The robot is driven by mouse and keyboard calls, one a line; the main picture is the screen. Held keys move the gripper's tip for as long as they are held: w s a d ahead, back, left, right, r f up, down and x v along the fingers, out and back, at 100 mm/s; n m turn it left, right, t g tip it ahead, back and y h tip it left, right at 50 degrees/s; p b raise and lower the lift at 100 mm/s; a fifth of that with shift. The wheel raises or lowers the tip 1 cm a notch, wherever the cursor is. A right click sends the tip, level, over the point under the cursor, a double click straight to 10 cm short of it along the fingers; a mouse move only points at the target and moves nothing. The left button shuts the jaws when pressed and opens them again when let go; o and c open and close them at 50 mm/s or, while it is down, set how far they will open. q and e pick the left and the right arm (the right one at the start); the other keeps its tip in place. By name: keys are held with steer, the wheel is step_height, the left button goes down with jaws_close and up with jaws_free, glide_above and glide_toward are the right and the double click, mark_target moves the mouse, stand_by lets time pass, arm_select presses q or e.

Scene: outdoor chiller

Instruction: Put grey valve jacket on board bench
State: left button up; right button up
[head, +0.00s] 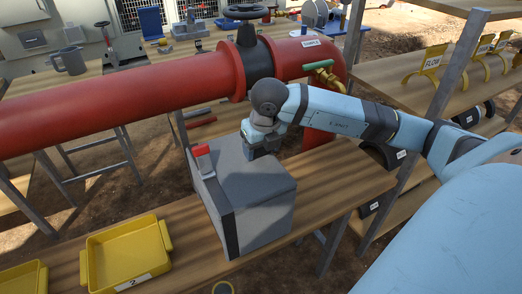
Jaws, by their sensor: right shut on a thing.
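The grey valve jacket (262,212) is a large grey block with a dark band along its left edge. It is in the middle of the head view, over the board bench (335,190); I cannot tell if it rests on the boards or hangs just above them. My right gripper (262,150) reaches down to the jacket's top from the right and is shut on it; the fingertips are mostly hidden. A small red-and-grey piece (203,160) shows at the jacket's upper left. My left gripper is not in view.
A thick red pipe (120,95) with a black handwheel valve (246,40) runs behind the jacket. A yellow tray (128,255) stands on the bench at left. A shelf with yellow FLOW markers (432,62) is at right. Bare boards lie between tray and jacket.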

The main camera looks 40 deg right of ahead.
steer(key=shift+f, duration=0.45)
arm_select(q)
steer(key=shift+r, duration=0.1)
arm_select(e)
steer(key=shift+f, duration=0.15)
steer(key=o, duration=1.4)
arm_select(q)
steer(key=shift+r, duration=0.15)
arm_select(e)
steer(key=shift+o, duration=1.1)
